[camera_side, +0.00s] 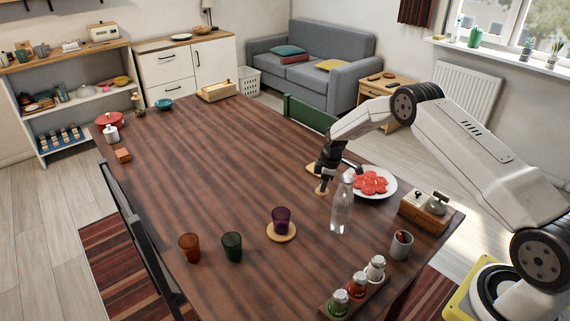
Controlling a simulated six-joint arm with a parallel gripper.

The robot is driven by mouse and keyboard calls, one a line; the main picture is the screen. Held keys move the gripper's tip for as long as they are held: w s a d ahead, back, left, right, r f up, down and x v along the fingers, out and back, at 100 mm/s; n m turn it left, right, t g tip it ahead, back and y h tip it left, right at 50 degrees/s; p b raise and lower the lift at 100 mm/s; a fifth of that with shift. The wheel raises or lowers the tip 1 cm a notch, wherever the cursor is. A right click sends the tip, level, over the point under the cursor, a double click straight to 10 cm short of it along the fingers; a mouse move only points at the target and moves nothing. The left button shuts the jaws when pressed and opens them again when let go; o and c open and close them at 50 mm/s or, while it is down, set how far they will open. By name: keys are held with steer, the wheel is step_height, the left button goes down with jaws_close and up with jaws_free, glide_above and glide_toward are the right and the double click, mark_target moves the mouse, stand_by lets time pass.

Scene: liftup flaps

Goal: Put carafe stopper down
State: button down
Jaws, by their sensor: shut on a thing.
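The clear glass carafe (341,215) stands upright on the dark wooden table, with no stopper visible in its neck. My gripper (323,184) points down just left of the carafe and behind it, close to the table top. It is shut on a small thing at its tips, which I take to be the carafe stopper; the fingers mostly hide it. A small tan round patch (321,192) shows at the fingertips; I cannot tell whether it is part of the stopper or a coaster beneath it. I cannot tell whether the stopper touches anything below.
A plate of red slices (371,183) lies right of my gripper. A tan flat piece (312,169) is partly hidden behind it. A purple glass (281,219) stands on a round wooden coaster (282,236). A condiment rack (335,309) is in front. The table's middle left is clear.

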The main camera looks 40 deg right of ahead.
mark_target(328, 191)
steer(key=shift+f, duration=1.6)
steer(key=shift+f, duration=0.1)
steer(key=shift+c, duration=2.4)
jaws_free()
step_height(328, 191, up, 12)
steer(key=s+d, duration=0.1)
steer(key=shift+s+d, duration=0.15)
